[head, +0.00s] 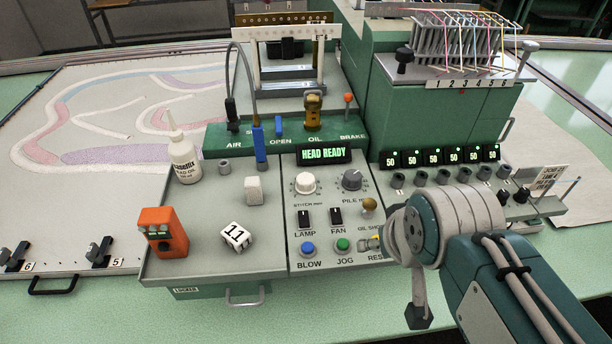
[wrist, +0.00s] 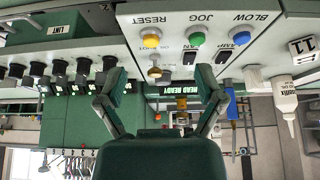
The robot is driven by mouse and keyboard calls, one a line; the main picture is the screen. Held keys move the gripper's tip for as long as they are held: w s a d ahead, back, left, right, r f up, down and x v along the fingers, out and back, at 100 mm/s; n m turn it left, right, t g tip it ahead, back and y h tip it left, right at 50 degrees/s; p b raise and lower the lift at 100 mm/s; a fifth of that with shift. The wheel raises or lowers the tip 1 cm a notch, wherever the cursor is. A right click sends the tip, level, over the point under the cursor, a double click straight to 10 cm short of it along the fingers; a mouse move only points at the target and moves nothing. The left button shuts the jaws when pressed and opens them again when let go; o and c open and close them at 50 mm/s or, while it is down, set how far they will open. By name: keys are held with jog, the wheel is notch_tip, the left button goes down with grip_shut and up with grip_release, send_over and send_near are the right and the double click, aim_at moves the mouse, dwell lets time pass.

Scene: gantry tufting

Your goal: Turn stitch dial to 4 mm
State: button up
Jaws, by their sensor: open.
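The stitch dial (head: 305,183) is a white round knob on the grey control panel (head: 330,240), left of the grey pile dial (head: 352,179), both below the lit HEAD READY display (head: 324,154). I cannot read the stitch dial's setting. My arm is at the right of the head view, its wrist beside the panel's right edge, apart from the dial; the gripper fingers are not clearly seen there. In the wrist view, which is upside down, my gripper (wrist: 163,88) is open and empty, with the panel beyond the fingers. I cannot make out the stitch dial there.
Lamp (head: 304,219) and fan (head: 336,217) switches, a blue button (head: 308,249) and a green button (head: 343,245) lie below the dials. Several small knobs line the right.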

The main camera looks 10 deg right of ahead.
notch_tip(320, 180, up, 5)
jog(key=m+g, duration=0.6)
jog(key=m, duration=0.3)
send_over(306, 178)
notch_tip(306, 178, down, 11)
jog(key=shift+a+f, duration=0.1)
jog(key=c, duration=1.1)
